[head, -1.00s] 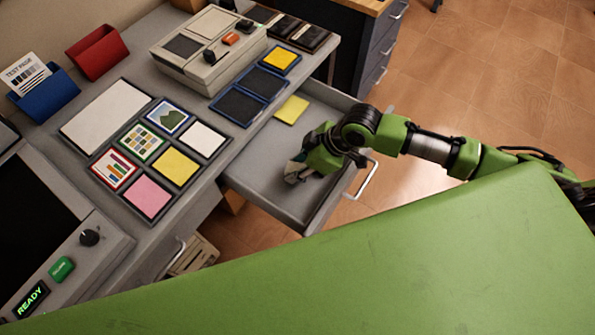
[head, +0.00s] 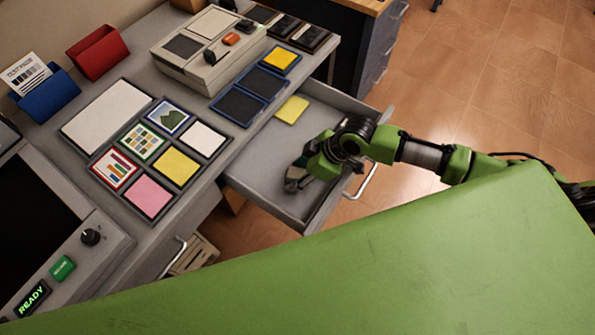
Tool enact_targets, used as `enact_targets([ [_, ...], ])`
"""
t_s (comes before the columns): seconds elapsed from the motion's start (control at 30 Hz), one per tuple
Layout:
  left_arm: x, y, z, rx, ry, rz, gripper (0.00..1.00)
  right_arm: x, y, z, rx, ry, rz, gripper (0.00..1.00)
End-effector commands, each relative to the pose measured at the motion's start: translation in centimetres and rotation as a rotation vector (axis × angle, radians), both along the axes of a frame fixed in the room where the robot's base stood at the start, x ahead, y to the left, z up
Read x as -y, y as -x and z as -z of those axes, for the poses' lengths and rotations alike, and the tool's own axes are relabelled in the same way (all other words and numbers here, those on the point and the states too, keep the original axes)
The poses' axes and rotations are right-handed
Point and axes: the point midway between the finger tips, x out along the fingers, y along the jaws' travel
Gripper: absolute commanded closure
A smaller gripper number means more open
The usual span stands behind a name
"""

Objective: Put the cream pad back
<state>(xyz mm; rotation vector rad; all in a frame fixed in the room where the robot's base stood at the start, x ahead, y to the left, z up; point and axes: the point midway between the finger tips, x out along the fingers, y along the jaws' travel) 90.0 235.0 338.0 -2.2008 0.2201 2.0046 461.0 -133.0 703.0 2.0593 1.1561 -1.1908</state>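A pale yellow pad (head: 292,109), the closest match to cream among the loose pads, lies flat at the back of the open grey drawer (head: 262,165). My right gripper (head: 295,178) is low over the drawer's front part, pointing down and left, apart from that pad. Its fingers are small and dark, partly hidden by the green wrist; I cannot tell whether they are open or shut, and no held thing shows clearly. My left gripper is not in view.
The desk bears a tray with white (head: 203,138), yellow (head: 178,166) and pink (head: 149,195) pads and picture cards. A blue-edged dark tray (head: 240,106) with a yellow square stands beside the drawer. The drawer handle (head: 367,182) sticks out; my green body covers the lower right.

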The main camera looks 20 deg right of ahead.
Motion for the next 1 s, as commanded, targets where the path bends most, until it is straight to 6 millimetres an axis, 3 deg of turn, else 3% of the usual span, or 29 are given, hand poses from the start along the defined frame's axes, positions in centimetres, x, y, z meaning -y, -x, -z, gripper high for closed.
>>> enact_targets([
  [0.27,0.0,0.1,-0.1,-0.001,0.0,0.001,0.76,1.0,0.4,-1.9,0.001,0.002,0.001,0.53],
  [0.7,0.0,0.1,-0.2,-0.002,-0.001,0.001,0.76,4.6,2.7,-9.4,0.002,0.001,0.0,0.53],
  [1.0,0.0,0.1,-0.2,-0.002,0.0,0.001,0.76,5.1,3.1,-10.7,0.0,0.0,0.0,0.53],
])
